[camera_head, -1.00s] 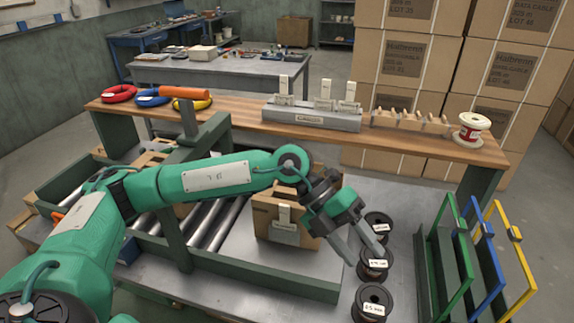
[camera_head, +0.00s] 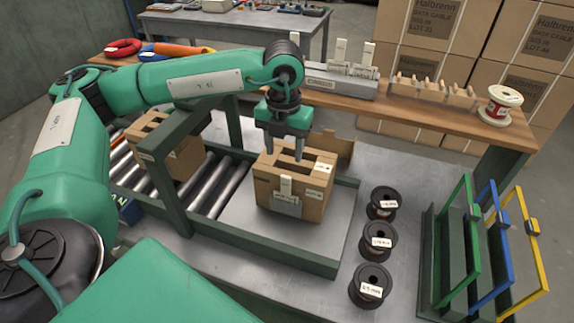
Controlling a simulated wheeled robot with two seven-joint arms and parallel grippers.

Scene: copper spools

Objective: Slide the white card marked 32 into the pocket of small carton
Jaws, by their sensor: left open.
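A brown carton (camera_head: 264,190) stands on the metal plate at the end of the roller track. A grey pocket (camera_head: 287,207) is on its front face, and a white card (camera_head: 286,186) stands upright in it. Any number on this card is too small to read. My left gripper (camera_head: 284,157) points down just over the carton's top, with its fingers apart and nothing visible between them. I cannot tell whether the fingertips touch the carton. My right gripper is not in view. More white cards (camera_head: 341,50) stand in a grey holder on the wooden shelf.
Another carton (camera_head: 184,158) is on the rollers at left, behind a green post. Black spools (camera_head: 378,242) stand in a row to the right. A green, blue and yellow rack (camera_head: 488,245) is at far right. A wooden holder (camera_head: 430,92) and a copper spool (camera_head: 500,104) share the shelf.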

